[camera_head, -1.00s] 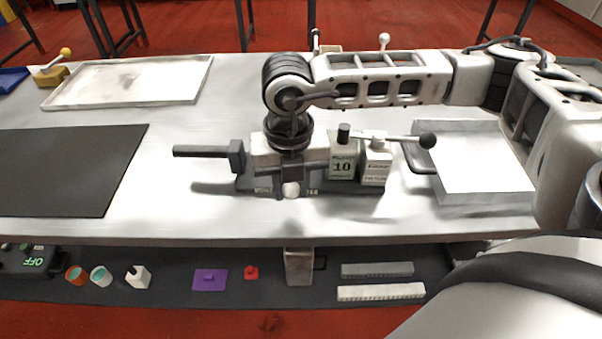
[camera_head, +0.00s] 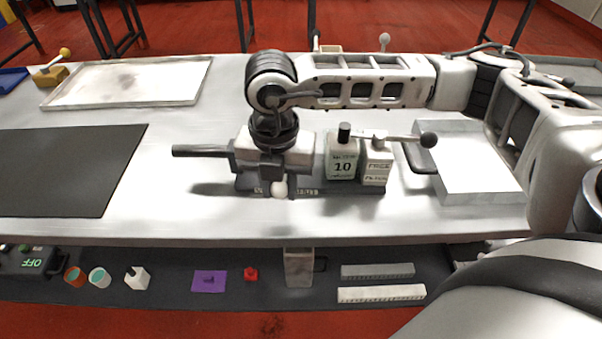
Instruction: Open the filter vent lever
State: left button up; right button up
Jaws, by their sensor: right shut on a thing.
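A dark-based fixture (camera_head: 308,192) stands mid-table. On it are a white block marked 10 (camera_head: 342,167) and a labelled white block beside it. A lever with a black ball knob (camera_head: 428,140) points right from that labelled block. My right gripper (camera_head: 273,168) points down over the fixture's left part. It is shut on what looks like a lever with a white ball knob (camera_head: 279,190), which shows just below the fingers. The lever's shaft is hidden by the gripper. I cannot read which lever is the filter vent lever. My left gripper is not in view.
A dark handle (camera_head: 200,150) sticks out left of the fixture. A grey-white box (camera_head: 480,185) stands at right, a black mat (camera_head: 60,170) at left and a shallow tray (camera_head: 130,82) behind it. A lower shelf (camera_head: 330,255) holds small parts. The table front is clear.

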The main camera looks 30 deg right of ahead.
jog(key=shift+w+a+m, duration=0.3)
jog(key=shift+a+m, duration=0.05)
jog(key=shift+m, duration=0.35)
jog(key=shift+w+a+m, duration=0.25)
jog(key=shift+w+m, duration=0.1)
jog(key=shift+m, duration=0.35)
jog(key=o, duration=0.9)
notch_tip(320, 180, up, 7)
jog(key=p, duration=0.4)
